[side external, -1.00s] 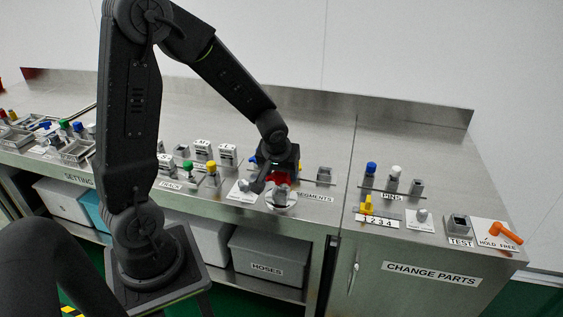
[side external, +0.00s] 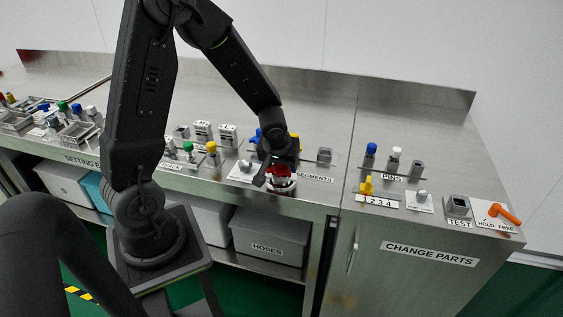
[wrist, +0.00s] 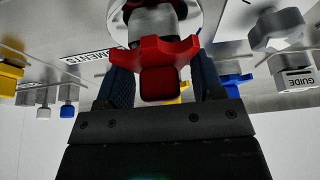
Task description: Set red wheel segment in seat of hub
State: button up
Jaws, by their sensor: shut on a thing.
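The red wheel segment (wrist: 160,84) is between my gripper's two fingers (wrist: 162,88) in the wrist view, and the jaws are shut on it. It is a curved piece with two arms spreading toward the hub. The hub (wrist: 153,27) has a grey cylindrical centre on a pale round base, and the segment's curve lies close against that centre. In the side view the segment (side external: 280,171) shows red under my gripper (side external: 279,163), at the hub (side external: 281,187). My gripper hides much of both, so I cannot tell whether the segment is fully seated.
Blue (side external: 255,136) and yellow (side external: 295,141) pieces stand close behind my gripper. A grey block (side external: 324,157) is to its right, and a guide stand (wrist: 297,78) shows in the wrist view. Pins stand farther right; bare steel counter lies behind.

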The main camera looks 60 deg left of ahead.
jog(key=o, duration=1)
jog(key=v, duration=1.3)
jog(key=s+d+r+m+h, duration=0.1)
jog(key=s+d+r+m, duration=0.1)
jog(key=s+d+m, duration=0.1)
jog(key=s+d+r+m+t+h, duration=0.1)
jog(key=s+d+r+m, duration=0.2)
jog(key=s+d, duration=0.1)
jog(key=s+d+r+m+t+h, duration=0.1)
jog(key=s+d+r+m, duration=0.2)
jog(key=s+d, duration=0.1)
jog(key=shift+s+d+r, duration=0.1)
jog(key=shift+s+r, duration=0.05)
jog(key=shift+r, duration=0.1)
